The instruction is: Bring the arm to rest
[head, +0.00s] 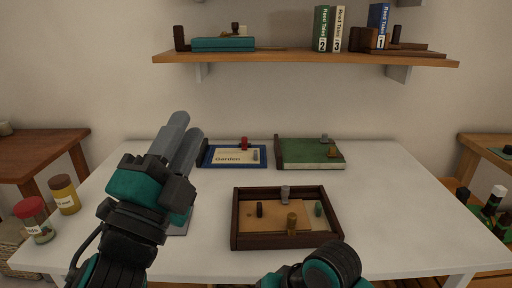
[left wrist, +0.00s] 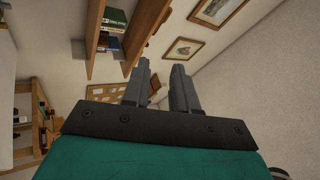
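My left arm comes in from the lower left in the head view, and its gripper (head: 182,128) is raised over the left part of the white table, fingers pointing up. In the left wrist view the two grey fingers (left wrist: 160,85) stand apart with a clear gap and nothing between them. The gripper is open and empty. Part of my right arm (head: 325,268) shows at the bottom edge in the head view; its gripper is not visible.
The white table (head: 375,210) holds a brown tray (head: 236,222) with small pieces, a Garden book (head: 240,158) and a green book (head: 310,152). A wooden shelf (head: 290,55) with books hangs above. Jars (head: 64,194) stand at left. The table's right part is clear.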

